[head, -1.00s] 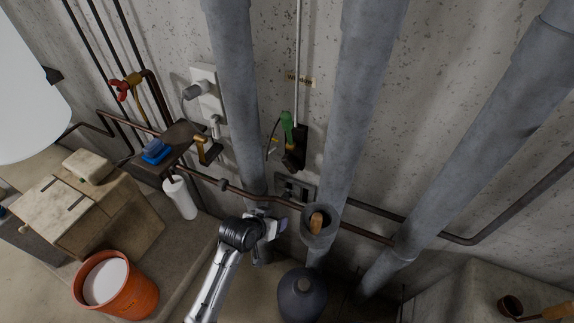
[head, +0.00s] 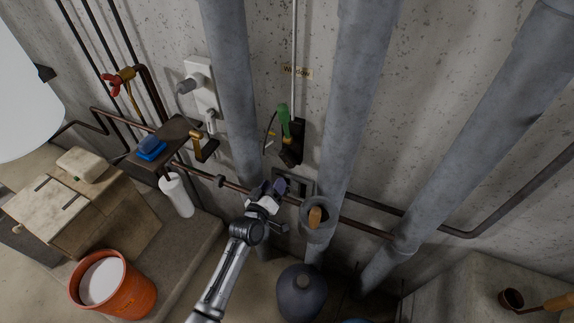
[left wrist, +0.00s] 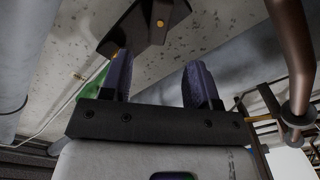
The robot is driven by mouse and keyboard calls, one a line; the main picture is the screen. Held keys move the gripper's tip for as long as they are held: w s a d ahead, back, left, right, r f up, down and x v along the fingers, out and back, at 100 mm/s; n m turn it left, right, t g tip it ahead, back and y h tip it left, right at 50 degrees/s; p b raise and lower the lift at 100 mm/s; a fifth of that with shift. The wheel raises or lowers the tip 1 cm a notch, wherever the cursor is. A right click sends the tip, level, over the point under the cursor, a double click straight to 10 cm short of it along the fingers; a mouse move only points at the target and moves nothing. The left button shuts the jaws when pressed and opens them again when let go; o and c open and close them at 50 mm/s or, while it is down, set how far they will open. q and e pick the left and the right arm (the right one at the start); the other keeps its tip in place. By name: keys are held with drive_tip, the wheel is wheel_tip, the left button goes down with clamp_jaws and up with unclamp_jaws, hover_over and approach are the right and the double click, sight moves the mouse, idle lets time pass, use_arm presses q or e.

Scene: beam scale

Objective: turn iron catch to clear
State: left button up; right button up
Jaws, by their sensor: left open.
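A dark metal bracket (head: 292,152) is fixed to the wall below a green handle (head: 284,120). I cannot tell for certain which part is the iron catch; it may be on this bracket. The bracket also shows at the top of the left wrist view (left wrist: 135,30), with a small orange stud. The green handle shows partly behind a finger (left wrist: 92,84). My left gripper (head: 275,186) is open and empty, just below the bracket and apart from it. In the left wrist view its two fingers (left wrist: 158,72) stand wide apart. My right gripper is not in view.
Grey vertical pipes (head: 232,90) and (head: 355,100) flank the bracket. A thin copper pipe (head: 235,187) crosses low along the wall. A grey recessed plate (head: 306,176) is beside my gripper.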

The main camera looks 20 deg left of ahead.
sight(287, 163)
use_arm(q)
drive_tip(key=w+b, duration=0.2)
drive_tip(key=w, duration=0.1)
drive_tip(key=w+b, duration=0.2)
drive_tip(key=w, duration=0.1)
drive_tip(key=w+b, duration=0.1)
drive_tip(key=w, duration=0.1)
drive_tip(key=shift+w+d+f+b, duration=0.25)
drive_tip(key=shift+w+d+b, duration=0.05)
drive_tip(key=shift+w+b, duration=0.1)
drive_tip(key=shift+w+d+r+b, duration=0.1)
drive_tip(key=shift+w+r+b, duration=0.1)
drive_tip(key=shift+w+b, duration=0.65)
drive_tip(key=shift+w, duration=0.2)
drive_tip(key=shift+c, duration=0.5)
drive_tip(key=c, duration=0.8)
drive_tip(key=shift+n+p, duration=0.4)
drive_tip(key=shift+n, duration=0.6)
drive_tip(key=n, duration=0.2)
drive_tip(key=shift+n, duration=0.3)
